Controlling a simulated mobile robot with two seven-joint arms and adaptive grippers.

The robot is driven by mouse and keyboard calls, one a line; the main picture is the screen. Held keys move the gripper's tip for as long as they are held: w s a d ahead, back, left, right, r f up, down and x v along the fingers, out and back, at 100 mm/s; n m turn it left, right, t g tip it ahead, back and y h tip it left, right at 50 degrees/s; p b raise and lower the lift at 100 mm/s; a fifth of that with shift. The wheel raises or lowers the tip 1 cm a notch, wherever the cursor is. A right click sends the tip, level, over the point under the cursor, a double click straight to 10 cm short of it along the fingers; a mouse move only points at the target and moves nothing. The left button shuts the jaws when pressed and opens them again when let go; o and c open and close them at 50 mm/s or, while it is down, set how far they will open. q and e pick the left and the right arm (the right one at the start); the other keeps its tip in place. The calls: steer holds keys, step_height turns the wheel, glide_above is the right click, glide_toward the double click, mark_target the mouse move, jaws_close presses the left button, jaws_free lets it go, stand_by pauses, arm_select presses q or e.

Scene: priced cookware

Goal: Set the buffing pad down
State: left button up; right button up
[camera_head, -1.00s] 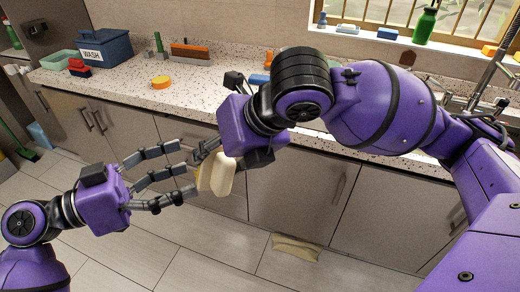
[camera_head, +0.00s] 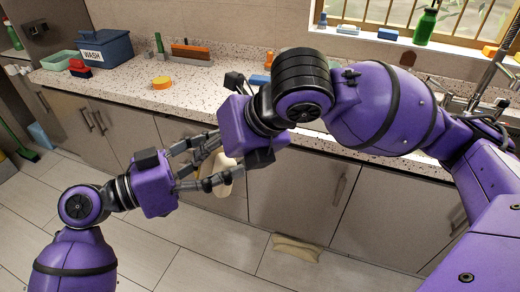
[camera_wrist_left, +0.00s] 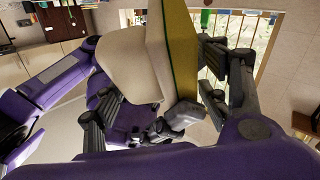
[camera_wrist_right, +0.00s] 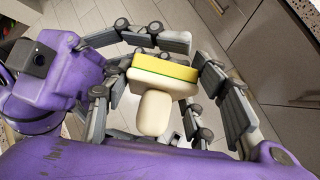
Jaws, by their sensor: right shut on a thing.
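The buffing pad (camera_head: 222,174) is a cream block with a rounded cream handle and a yellow and green layer. In the head view it hangs in the air in front of the cabinets, partly hidden by fingers. My right gripper (camera_head: 210,158) is shut on it. My left gripper (camera_head: 203,165) reaches in from the left, its fingers spread apart around the pad. In the left wrist view the pad's yellow face (camera_wrist_left: 181,45) stands between the left fingers. In the right wrist view the yellow layer (camera_wrist_right: 165,69) faces up; the left fingers lie close around it, contact unclear.
The speckled counter (camera_head: 125,92) behind holds a blue WASH box (camera_head: 103,48), an orange round sponge (camera_head: 161,82), red and dark blocks (camera_head: 78,68) and a brush (camera_head: 191,52). A beige cloth (camera_head: 296,248) lies on the floor. The counter's front middle is clear.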

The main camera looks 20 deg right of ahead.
arm_select(q)
steer(key=c, duration=0.9)
arm_select(e)
steer(key=o, duration=1.7)
steer(key=shift+c, duration=0.2)
steer(key=shift+r, duration=0.15)
